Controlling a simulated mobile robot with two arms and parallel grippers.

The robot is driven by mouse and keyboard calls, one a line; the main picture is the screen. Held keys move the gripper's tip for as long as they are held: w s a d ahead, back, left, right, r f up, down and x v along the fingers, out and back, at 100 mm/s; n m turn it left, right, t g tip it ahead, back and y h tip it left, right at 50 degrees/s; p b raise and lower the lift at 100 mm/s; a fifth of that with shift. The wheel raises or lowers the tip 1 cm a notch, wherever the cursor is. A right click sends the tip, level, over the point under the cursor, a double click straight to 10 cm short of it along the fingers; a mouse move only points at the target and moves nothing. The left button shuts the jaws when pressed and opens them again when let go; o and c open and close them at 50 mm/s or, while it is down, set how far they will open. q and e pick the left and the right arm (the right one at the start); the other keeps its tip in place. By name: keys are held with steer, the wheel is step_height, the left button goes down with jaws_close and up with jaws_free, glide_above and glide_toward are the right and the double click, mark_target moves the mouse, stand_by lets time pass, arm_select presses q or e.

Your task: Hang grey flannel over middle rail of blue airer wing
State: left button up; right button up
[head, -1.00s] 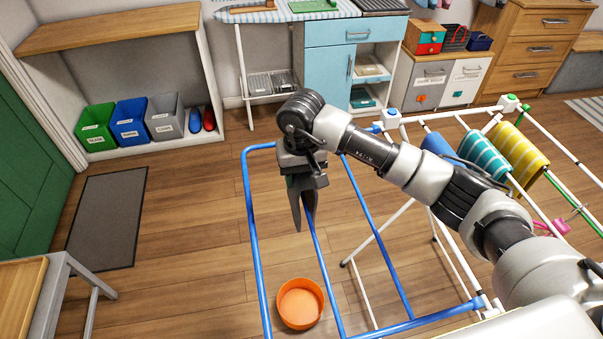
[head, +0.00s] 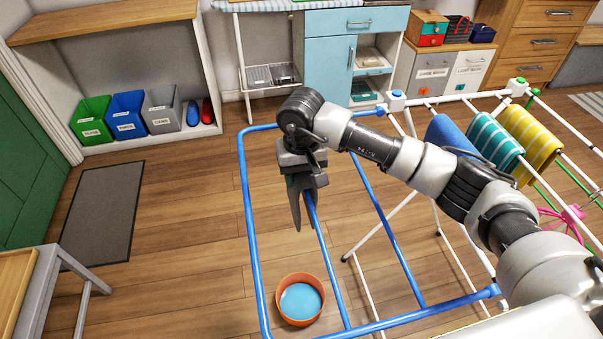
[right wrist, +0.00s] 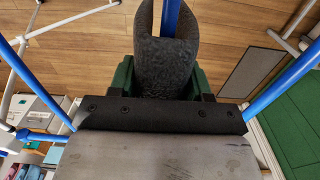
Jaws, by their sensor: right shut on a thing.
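The blue airer wing (head: 249,215) has an outer rail on the left, a middle rail (head: 333,280) and an inner rail (head: 392,240). My right gripper (head: 302,180) is over the far part of the middle rail, shut on the dark grey flannel (head: 298,210). In the right wrist view the grey flannel (right wrist: 165,65) shows on both sides of the blue rail (right wrist: 171,18), between the green fingers. Whether its underside touches the rail is hidden. My left gripper is not in view.
An orange bowl (head: 280,306) stands on the floor beneath the wing. Blue, teal-striped and yellow cloths (head: 530,140) hang on the airer's white rails at right. A wooden bench (head: 15,290) is at lower left. The floor left of the wing is clear around the mat (head: 103,215).

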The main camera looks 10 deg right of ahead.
steer(key=o, duration=1.2)
steer(key=shift+o, duration=0.2)
steer(key=shift+r, duration=0.15)
